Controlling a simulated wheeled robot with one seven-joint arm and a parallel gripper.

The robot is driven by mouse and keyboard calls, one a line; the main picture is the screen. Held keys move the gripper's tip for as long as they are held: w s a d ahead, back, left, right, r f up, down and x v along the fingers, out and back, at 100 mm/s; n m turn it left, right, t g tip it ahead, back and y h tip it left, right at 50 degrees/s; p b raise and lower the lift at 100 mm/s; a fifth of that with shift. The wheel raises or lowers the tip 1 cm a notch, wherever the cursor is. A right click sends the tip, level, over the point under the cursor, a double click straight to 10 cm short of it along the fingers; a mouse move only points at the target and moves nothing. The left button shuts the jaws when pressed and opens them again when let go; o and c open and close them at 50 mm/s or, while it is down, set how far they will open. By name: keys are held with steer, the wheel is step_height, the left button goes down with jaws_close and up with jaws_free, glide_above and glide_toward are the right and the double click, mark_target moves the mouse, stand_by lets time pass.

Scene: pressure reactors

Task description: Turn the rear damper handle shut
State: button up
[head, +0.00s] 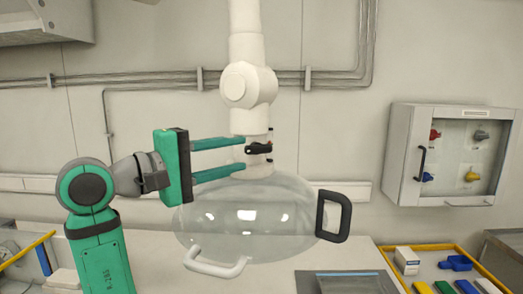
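The damper handle (259,148) is a small black lever on the white vertical duct (258,165), in the middle of the head view just above the clear dome. It lies roughly sideways across the duct, with a small red spot beside it. It is the only damper handle in view. My gripper (244,154) is green and comes in from the left. Its two long fingers are apart, one above the other. Their tips are close to the handle's left end, which shows at a height between them. I cannot tell whether they touch it.
The clear dome (245,218) with a white handle (215,264) and a black handle (333,216) hangs just below the fingers. A white duct joint (248,86) is above. A wall cabinet (397,155) and a yellow-rimmed tray (430,247) are at right.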

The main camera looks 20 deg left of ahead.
mark_target(252, 151)
steer(key=x, duration=0.7)
steer(key=shift+w+d, duration=0.1)
steer(key=shift+w, duration=0.1)
jaws_close()
